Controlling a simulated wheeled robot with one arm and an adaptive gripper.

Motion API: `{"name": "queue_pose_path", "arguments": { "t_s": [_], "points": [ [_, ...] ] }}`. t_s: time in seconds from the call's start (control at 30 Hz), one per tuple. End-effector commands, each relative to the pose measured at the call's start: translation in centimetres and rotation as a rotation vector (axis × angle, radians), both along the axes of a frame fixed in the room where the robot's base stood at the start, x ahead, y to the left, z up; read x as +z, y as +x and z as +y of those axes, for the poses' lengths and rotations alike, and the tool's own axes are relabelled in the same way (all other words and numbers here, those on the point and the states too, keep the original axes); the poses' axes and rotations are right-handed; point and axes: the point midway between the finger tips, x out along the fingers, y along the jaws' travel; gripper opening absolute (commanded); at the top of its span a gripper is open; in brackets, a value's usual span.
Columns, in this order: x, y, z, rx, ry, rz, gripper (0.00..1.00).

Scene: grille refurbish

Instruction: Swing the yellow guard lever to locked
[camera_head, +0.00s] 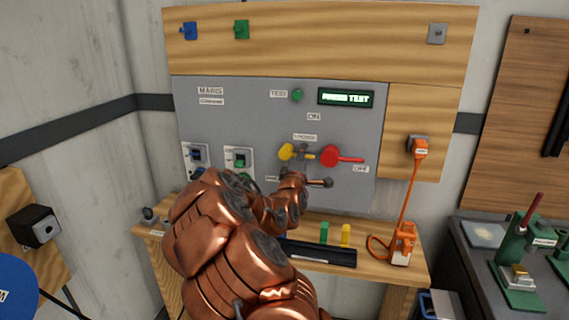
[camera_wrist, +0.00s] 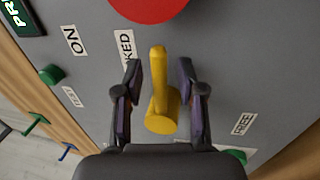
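The yellow guard lever (camera_head: 286,152) is on the grey panel, left of the red rotary switch (camera_head: 330,156). In the wrist view the lever (camera_wrist: 159,90) points up the picture toward the red switch (camera_wrist: 148,6). The LOCKED label (camera_wrist: 127,47), partly hidden, is left of its tip; the FREE label (camera_wrist: 243,123) is at lower right. My gripper (camera_wrist: 160,78) is open, one finger on each side of the lever, with a visible gap on both sides. In the head view my gripper (camera_head: 301,153) is at the lever and partly covers it.
The red switch's handle points right toward the OFF label (camera_head: 361,168). A green test button (camera_head: 297,95) and a lit display (camera_head: 346,98) are above. A wooden shelf (camera_head: 400,275) below carries green and yellow blocks, a black tray (camera_head: 318,252) and an orange corded device (camera_head: 403,243).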

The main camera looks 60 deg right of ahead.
Motion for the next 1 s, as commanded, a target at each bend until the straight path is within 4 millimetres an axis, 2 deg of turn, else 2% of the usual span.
{"name": "queue_pose_path", "arguments": {
  "t_s": [0.23, 1.0],
  "points": [
    [-0.2, -0.1, 0.4, 0.001, 0.0, 0.001, 0.39],
    [-1.3, -1.7, 4.9, 0.001, 0.0, 0.0, 0.39]
  ]
}}
